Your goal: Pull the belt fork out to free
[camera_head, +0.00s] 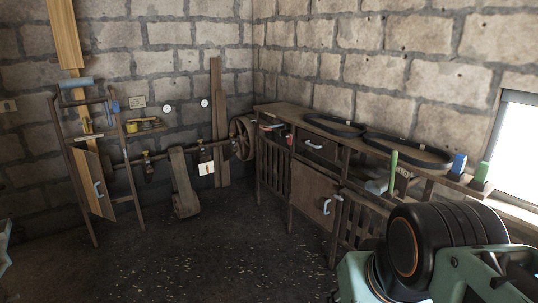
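A line shaft (160,155) runs along the back wall from a wooden frame (131,175) at the left to a spoked wheel (242,137) near the corner. A wide brown belt (183,185) hangs from the shaft and reaches down near the floor. A small blue handle (115,106) shows on the frame, and a larger pale blue bar (75,84) shows at its top. I cannot tell which part is the belt fork or how it sits against the belt. My arm fills the lower right corner; my gripper is not in view.
A wooden workbench (285,112) stands along the right wall with two black belt loops (334,125) (407,150) on top. Its cabinet door (312,192) has a grey handle. A white tag (206,168) hangs near the brown belt. The dark floor (190,255) before the shaft is mostly clear.

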